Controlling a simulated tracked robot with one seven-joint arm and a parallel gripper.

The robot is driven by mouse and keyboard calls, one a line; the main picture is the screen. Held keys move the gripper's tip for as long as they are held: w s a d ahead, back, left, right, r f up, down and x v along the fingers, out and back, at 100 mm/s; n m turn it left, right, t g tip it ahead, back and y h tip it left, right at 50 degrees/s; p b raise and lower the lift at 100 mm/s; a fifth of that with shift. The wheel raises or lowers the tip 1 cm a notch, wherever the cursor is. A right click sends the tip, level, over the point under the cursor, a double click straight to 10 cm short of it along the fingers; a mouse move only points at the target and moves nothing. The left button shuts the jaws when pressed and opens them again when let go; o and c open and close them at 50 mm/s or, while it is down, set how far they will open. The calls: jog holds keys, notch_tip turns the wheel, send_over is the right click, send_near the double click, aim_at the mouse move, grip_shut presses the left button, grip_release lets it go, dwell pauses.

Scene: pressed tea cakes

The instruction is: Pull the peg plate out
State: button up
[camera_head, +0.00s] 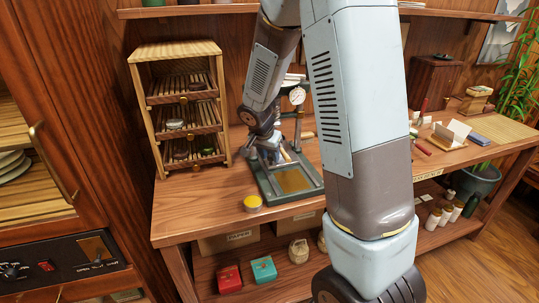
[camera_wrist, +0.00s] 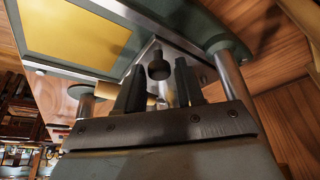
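The press stands on the workbench, with a green base (camera_head: 264,186) and a gold inset panel (camera_head: 293,181). In the wrist view the same gold panel (camera_wrist: 75,35) fills the upper left. A pale metal plate edge (camera_wrist: 145,52) with a dark round knob (camera_wrist: 158,70) shows beside it; this looks like the peg plate, but its pegs cannot be made out. My gripper (camera_wrist: 158,88) has its two dark fingers apart, with the knob showing in the gap between them. I see no contact. In the head view my gripper (camera_head: 270,152) is low at the press, partly hidden.
Metal posts (camera_wrist: 229,72) of the press stand close to my gripper. A pressure gauge (camera_head: 297,96) is on the press.

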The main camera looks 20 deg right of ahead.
grip_shut()
dwell(0.3)
dwell(0.3)
